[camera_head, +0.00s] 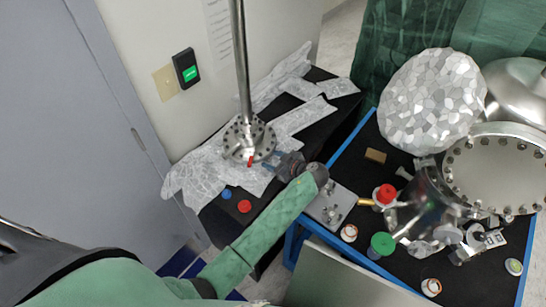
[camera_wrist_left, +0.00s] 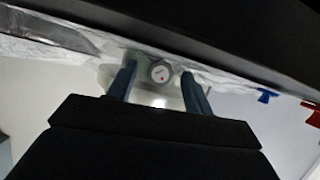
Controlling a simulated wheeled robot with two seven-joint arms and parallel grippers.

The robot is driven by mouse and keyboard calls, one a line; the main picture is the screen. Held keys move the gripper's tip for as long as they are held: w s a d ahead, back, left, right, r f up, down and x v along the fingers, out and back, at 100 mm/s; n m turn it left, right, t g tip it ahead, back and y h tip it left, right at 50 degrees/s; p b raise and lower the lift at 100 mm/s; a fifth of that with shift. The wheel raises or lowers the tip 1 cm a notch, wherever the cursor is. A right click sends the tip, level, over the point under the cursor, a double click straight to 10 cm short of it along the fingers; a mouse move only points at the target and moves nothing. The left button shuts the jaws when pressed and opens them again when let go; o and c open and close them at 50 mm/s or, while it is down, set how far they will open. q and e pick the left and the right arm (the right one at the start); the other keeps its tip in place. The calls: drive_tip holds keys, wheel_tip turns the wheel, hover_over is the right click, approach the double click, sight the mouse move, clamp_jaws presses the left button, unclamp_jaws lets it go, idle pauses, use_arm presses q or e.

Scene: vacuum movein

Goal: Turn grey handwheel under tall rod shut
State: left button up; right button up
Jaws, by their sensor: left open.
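The tall steel rod (camera_head: 241,60) rises from a bolted round flange (camera_head: 249,140) over the black cabinet. A small red mark shows at the flange's lower edge. In the head view the handwheel is not clearly seen. My left gripper (camera_head: 284,163) is just right of and below the flange. Its fingers (camera_wrist_left: 160,88) are open on either side of the grey part; contact cannot be told. My right gripper is not in view.
A blue knob (camera_head: 227,194) and a red knob (camera_head: 244,206) sit on the cabinet front. Foil-covered parts lie on the black top (camera_head: 318,115). A blue-edged table (camera_head: 345,150) at right holds a steel chamber (camera_head: 420,200), a foil ball (camera_head: 432,100) and small parts.

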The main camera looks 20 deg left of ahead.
use_arm(q)
drive_tip(key=shift+a+f, duration=0.1)
drive_tip(key=shift+a, duration=0.1)
drive_tip(key=shift+w, duration=0.1)
drive_tip(key=c, duration=1)
drive_tip(key=shift+o, duration=0.2)
drive_tip(key=shift+f+m+g+b, duration=0.2)
drive_tip(key=shift+m+g+b, duration=0.15)
drive_tip(key=shift+b, duration=0.25)
drive_tip(key=shift+d+m+g+b, duration=0.1)
drive_tip(key=shift+m+g+b, duration=0.25)
drive_tip(key=shift+m+b, duration=0.15)
drive_tip(key=shift+w+r+m+g+y, duration=0.1)
drive_tip(key=shift+r+m+g+y, duration=0.15)
drive_tip(key=shift+m, duration=0.3)
